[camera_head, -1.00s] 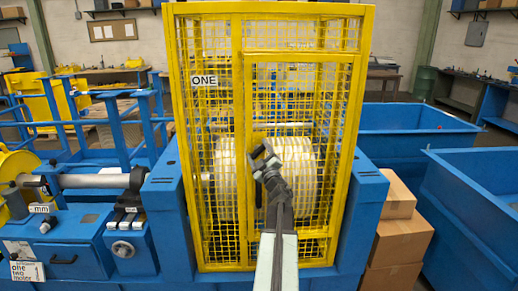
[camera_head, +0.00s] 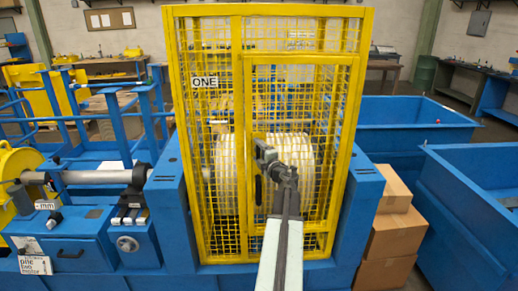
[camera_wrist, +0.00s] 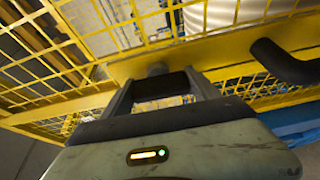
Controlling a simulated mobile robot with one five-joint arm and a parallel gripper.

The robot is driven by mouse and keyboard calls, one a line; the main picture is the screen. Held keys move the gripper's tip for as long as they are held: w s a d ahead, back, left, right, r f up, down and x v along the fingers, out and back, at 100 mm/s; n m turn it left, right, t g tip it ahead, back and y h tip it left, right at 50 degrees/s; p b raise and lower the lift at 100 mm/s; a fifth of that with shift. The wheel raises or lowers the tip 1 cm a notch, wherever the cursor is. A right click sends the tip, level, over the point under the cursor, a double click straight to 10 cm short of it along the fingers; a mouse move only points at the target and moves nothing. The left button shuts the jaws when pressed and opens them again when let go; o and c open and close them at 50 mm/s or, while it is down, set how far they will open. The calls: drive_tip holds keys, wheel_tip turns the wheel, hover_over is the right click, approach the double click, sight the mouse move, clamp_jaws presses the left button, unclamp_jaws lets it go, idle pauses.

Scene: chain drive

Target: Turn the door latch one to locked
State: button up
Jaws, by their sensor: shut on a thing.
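The yellow mesh cage door (camera_head: 303,57) stands upright and closed in the head view, on the right part of the cage marked ONE (camera_head: 205,82). My gripper (camera_head: 266,153) is at the door's left frame, around mid-height, and hides the latch in that view. In the wrist view, my gripper (camera_wrist: 160,88) is shut on the dark latch bar (camera_wrist: 160,82) of door latch one, between its two fingers. A round grey pivot (camera_wrist: 158,69) shows just behind the bar on the yellow frame. I cannot tell whether the latch stands at locked.
A black door handle (camera_wrist: 290,65) sticks out right of my gripper in the wrist view and shows below it in the head view (camera_head: 258,190). A large pale drum (camera_head: 228,165) is behind the mesh. Cardboard boxes (camera_head: 397,235) and blue bins (camera_head: 410,128) stand to the right.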

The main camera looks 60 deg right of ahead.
idle(0.6)
drive_tip(key=o, duration=1.4)
drive_tip(key=shift+w, duration=0.1)
drive_tip(key=shift+c, duration=0.2)
drive_tip(key=v, duration=0.8)
